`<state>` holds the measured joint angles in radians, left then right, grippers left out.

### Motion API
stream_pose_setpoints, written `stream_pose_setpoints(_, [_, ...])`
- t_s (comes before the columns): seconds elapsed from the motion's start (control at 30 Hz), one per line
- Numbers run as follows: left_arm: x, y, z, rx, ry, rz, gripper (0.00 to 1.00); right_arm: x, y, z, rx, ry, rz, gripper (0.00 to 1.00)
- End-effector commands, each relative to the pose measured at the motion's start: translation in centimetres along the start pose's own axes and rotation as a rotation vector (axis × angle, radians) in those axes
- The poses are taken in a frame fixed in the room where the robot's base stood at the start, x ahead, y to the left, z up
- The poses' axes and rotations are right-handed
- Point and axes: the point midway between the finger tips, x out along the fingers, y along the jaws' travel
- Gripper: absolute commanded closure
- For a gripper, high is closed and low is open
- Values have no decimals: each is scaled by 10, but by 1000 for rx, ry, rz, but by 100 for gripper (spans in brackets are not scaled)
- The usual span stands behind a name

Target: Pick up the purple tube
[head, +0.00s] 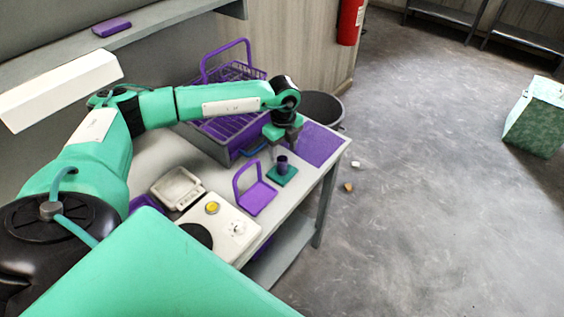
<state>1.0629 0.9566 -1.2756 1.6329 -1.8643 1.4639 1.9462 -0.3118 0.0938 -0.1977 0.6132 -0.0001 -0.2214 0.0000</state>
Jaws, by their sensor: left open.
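The purple tube (282,165) is a short dark purple cylinder. It stands upright on a small teal base (283,176) near the right end of the bench. My left gripper (279,148) points down just above the tube, a little to its left in the picture. It is open; its fingers are small and dark here, and I cannot tell whether they reach around the tube's top. My right gripper is not in view.
A purple wire rack (226,126) stands behind the gripper, and a flat purple mat (318,147) lies at the bench's right corner. A purple stand (255,196) and a white device (217,224) with a yellow knob are nearer. A dark bin (321,107) stands beyond.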

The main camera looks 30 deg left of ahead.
Motion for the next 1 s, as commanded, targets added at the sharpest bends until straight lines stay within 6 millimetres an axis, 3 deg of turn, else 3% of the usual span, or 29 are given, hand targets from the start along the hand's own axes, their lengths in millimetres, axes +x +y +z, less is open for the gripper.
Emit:
stream_pose_setpoints(0.27, [19, 2, 2, 0, 0, 2, 42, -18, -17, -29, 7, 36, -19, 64])
stream_pose_setpoints(0.5, [51, 2, 3, 0, 1, 1, 42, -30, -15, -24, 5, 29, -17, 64])
stream_pose_setpoints(0.77, [56, 2, 4, 1, 0, -2, 42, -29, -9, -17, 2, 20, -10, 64])
stream_pose_setpoints(1.0, [56, 2, 4, 1, 1, -2, 86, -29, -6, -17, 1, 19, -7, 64])
